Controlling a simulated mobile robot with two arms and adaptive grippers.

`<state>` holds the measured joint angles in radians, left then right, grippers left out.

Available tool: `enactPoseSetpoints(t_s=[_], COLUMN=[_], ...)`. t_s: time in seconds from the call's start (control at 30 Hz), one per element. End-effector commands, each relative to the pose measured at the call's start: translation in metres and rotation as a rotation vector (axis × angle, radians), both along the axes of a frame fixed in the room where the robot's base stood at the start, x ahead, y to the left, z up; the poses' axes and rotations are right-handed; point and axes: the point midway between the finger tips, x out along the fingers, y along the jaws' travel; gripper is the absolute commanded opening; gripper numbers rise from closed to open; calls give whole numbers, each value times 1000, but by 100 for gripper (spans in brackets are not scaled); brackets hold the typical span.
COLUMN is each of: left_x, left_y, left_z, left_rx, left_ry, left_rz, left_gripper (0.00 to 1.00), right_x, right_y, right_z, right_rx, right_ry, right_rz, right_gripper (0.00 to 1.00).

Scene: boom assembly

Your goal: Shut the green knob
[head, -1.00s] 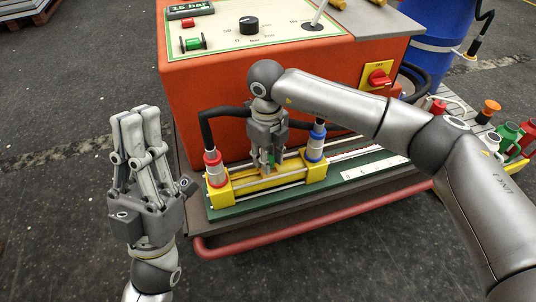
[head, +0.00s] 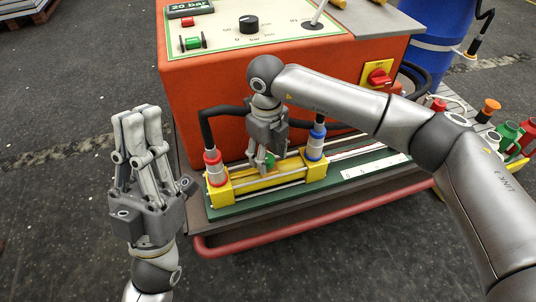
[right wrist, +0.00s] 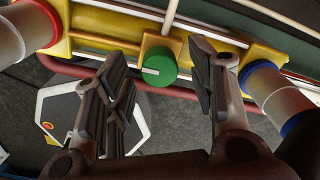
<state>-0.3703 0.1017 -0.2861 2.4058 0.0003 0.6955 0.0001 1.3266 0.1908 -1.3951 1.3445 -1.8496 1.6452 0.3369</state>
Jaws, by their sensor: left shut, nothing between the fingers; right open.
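The green knob (right wrist: 160,66) sits on the yellow frame (right wrist: 120,26) of the cylinder unit. It is round, with a white line that runs about sideways in the right wrist view. In the head view only a bit of the knob (head: 271,160) shows. My right gripper (right wrist: 158,62) is open, with one finger on each side of the knob in the right wrist view and gaps on both sides. It hangs over the cylinder unit in the head view (head: 263,160). My left gripper (head: 137,112) is shut and empty, pointing up, left of the orange cabinet.
The orange cabinet (head: 210,100) stands behind, with a black dial (head: 249,25) and a display (head: 190,8) reading 20 bar. Hose couplings (head: 214,168) (head: 316,142) flank the knob. A red rail (head: 300,231) runs along the front. A blue drum (head: 440,30) stands at the right.

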Motion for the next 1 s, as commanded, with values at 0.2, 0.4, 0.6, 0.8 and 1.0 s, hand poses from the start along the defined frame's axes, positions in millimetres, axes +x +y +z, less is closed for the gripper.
enactPoseSetpoints(t_s=[0.2, 0.4, 0.6, 0.8, 1.0], left_x=[0, 0, 0, 0, 0], left_y=[0, 0, 0, 0, 0], left_z=[0, 0, 0, 1, 1], left_rx=[0, 0, 1, 1, 1], left_ry=[0, 0, -1, -1, -1], left_rz=[1, 1, 1, 1, 1], left_gripper=[0, 0, 0, 0, 0], right_x=[1, 0, -1, -1, -1], right_y=[1, 1, 2, 1, 1], right_z=[43, 84, 108, 113, 113], right_rx=[2, 1, 1, 1, 1], right_ry=[-5, -4, -1, -1, -1], right_rz=[-1, 0, 0, 0, 0], right_gripper=[51, 51, 51, 51, 51])
